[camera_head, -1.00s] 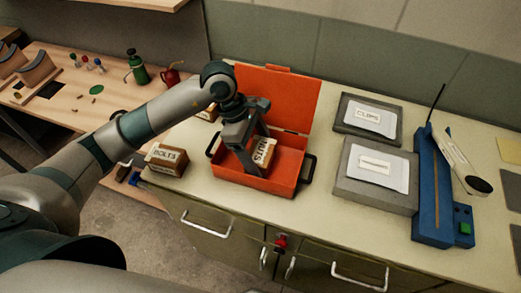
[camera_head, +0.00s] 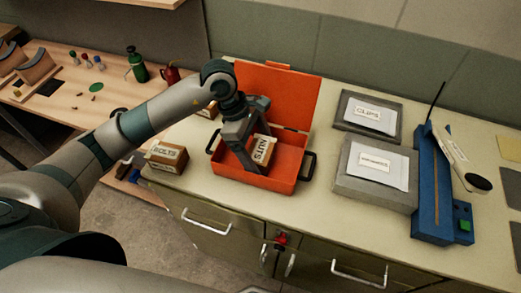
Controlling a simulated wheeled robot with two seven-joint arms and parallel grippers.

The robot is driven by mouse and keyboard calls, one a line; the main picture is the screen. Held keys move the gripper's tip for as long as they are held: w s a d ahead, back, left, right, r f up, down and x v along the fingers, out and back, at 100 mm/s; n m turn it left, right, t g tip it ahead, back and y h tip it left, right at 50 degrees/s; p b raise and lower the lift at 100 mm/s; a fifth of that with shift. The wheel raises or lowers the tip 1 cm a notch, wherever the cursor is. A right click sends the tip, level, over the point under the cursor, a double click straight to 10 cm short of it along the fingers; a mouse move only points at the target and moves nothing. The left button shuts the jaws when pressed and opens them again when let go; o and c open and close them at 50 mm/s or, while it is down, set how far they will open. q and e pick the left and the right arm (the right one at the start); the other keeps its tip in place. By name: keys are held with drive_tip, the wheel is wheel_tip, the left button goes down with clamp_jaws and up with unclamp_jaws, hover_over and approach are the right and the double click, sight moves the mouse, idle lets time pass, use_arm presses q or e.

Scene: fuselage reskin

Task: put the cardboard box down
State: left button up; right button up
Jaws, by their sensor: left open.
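A small cardboard box with a NUTS label (camera_head: 264,149) is inside the orange toolbox (camera_head: 282,185), whose lid stands open at the back. My left gripper (camera_head: 252,160) reaches down into the toolbox and is open, with its fingers at the box. The near finger covers part of the box, and the box's underside is hidden, so I cannot tell whether it touches the toolbox floor. A second cardboard box labelled BOLTS (camera_head: 166,156) stands on the counter left of the toolbox. My right gripper is not in view.
Another small cardboard box (camera_head: 208,111) is partly hidden behind my left arm. Grey cases with labels (camera_head: 345,185) and a blue device (camera_head: 432,205) stand on the counter to the right. A wooden bench (camera_head: 60,112) with small tools is at the left.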

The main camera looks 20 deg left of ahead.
use_arm(q)
drive_tip(key=shift+a+r, duration=0.15)
drive_tip(key=shift+r, duration=0.25)
drive_tip(key=b+v, duration=0.3)
drive_tip(key=v, duration=0.8)
idle(0.8)
